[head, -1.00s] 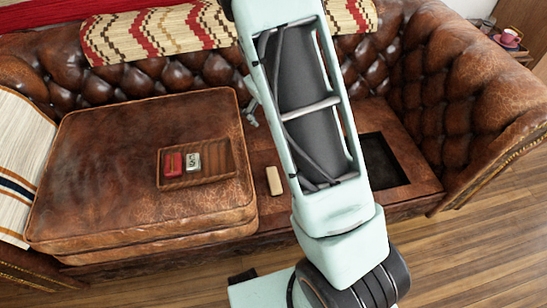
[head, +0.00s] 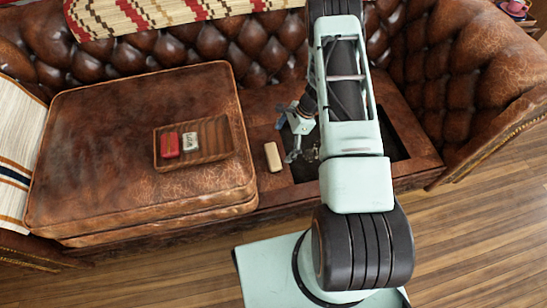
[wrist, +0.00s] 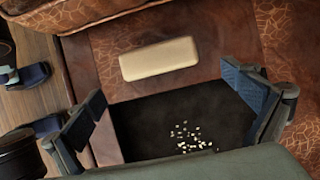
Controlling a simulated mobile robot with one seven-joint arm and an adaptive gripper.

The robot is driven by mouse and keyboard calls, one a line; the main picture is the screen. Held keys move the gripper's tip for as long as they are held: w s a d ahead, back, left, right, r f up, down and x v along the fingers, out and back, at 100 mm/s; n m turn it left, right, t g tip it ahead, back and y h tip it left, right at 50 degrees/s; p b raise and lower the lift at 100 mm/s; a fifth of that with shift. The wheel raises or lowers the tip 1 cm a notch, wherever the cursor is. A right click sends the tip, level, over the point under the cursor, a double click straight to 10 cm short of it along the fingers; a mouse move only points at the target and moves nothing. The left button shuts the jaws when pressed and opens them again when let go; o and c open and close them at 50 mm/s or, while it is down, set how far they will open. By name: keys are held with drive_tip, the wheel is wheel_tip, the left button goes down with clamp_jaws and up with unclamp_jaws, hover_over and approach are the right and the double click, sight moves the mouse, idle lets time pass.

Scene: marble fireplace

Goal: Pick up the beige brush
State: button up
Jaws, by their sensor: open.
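The beige brush (head: 273,157) lies flat on the brown leather sofa base, between the thick cushion and a dark recess. In the wrist view the brush (wrist: 159,58) is a plain beige block with rounded edges, beyond my fingertips. My gripper (head: 292,138) is just to the right of the brush in the head view, over the recess. In the wrist view my gripper (wrist: 165,95) has its two fingers wide apart with nothing between them. The gap between fingers and brush in height is hard to judge.
A thick leather cushion (head: 110,125) rises left of the brush. On it sits a wooden tray (head: 219,138) with a red block (head: 170,145) and a pale block (head: 190,142). The dark recess (wrist: 150,120) holds small pale bits. The tufted sofa back stands behind.

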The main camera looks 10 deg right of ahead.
sight(272, 155)
drive_tip(key=x, duration=0.2)
drive_tip(key=shift+a+f, duration=0.15)
drive_tip(key=shift+f, duration=0.25)
drive_tip(key=x, duration=0.2)
drive_tip(key=b+x, duration=0.1)
drive_tip(key=x, duration=0.2)
drive_tip(key=shift+s+a+b, duration=0.15)
drive_tip(key=shift+a+b, duration=0.15)
drive_tip(key=shift+a, duration=0.15)
drive_tip(key=c, duration=1)
drive_tip(key=shift+r, duration=0.15)
drive_tip(key=shift+r, duration=0.25)
wheel_tip(272, 155, up, 2)
drive_tip(key=shift+r+p, duration=0.15)
drive_tip(key=shift+p, duration=0.3)
drive_tip(key=s+r, duration=0.1)
drive_tip(key=r, duration=0.1)
drive_tip(key=s+r+p, duration=0.1)
drive_tip(key=s, duration=0.1)
drive_tip(key=s+r, duration=0.1)
drive_tip(key=r, duration=0.1)
drive_tip(key=shift+s+a+r+p, duration=0.15)
drive_tip(key=shift+a+r+p, duration=0.1)
drive_tip(key=shift+r+p, duration=0.1)
drive_tip(key=s+a+r, duration=0.1)
drive_tip(key=s+r, duration=0.3)
drive_tip(key=s, duration=0.5)
drive_tip(key=shift+s+a+r, duration=0.15)
drive_tip(key=shift+s+a, duration=0.05)
drive_tip(key=shift+s, duration=0.1)
